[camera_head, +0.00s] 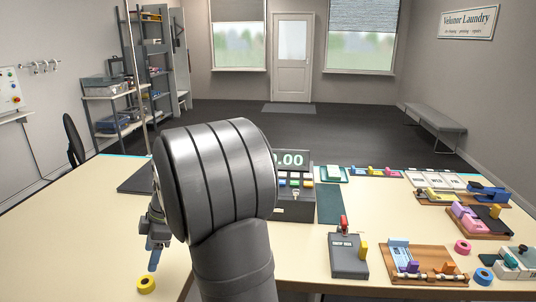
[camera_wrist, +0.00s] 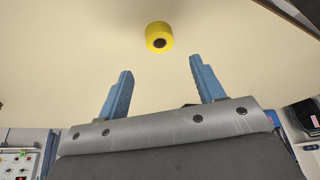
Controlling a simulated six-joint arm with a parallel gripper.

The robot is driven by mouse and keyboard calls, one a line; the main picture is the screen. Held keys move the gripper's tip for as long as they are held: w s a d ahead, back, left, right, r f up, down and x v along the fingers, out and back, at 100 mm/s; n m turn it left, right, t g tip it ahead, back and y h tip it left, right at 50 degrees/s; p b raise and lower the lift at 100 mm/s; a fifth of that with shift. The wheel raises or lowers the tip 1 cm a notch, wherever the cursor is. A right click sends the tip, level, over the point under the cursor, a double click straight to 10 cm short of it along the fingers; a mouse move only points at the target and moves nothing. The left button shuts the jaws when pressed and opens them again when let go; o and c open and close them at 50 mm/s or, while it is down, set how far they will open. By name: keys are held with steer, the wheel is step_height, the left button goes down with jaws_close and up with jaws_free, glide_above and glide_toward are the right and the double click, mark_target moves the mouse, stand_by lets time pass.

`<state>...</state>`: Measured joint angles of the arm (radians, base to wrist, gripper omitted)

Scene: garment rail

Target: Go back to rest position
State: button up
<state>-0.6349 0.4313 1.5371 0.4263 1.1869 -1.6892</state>
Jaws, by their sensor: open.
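My gripper (camera_head: 154,257) shows at the left of the head view, pointing down over the table, partly hidden behind my own large grey arm joint. In the wrist view, the two blue fingers of my gripper (camera_wrist: 160,78) stand wide apart with nothing between them. A yellow tape roll (camera_head: 146,285) lies on the table just below the fingers in the head view. The same yellow roll shows beyond the fingertips in the wrist view (camera_wrist: 159,36), apart from them.
The cream table (camera_head: 75,235) is largely clear at left. A register with a green display (camera_head: 290,160) stands behind my arm. A grey device (camera_head: 348,255), a wooden board (camera_head: 430,264) and pink (camera_head: 462,247) and blue (camera_head: 483,276) rolls crowd the right side.

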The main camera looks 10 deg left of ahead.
mark_target(143, 281)
steer(key=x, duration=0.8)
steer(key=shift+f, duration=0.3)
steer(key=shift+a+r, duration=0.15)
steer(key=shift+r, duration=1.55)
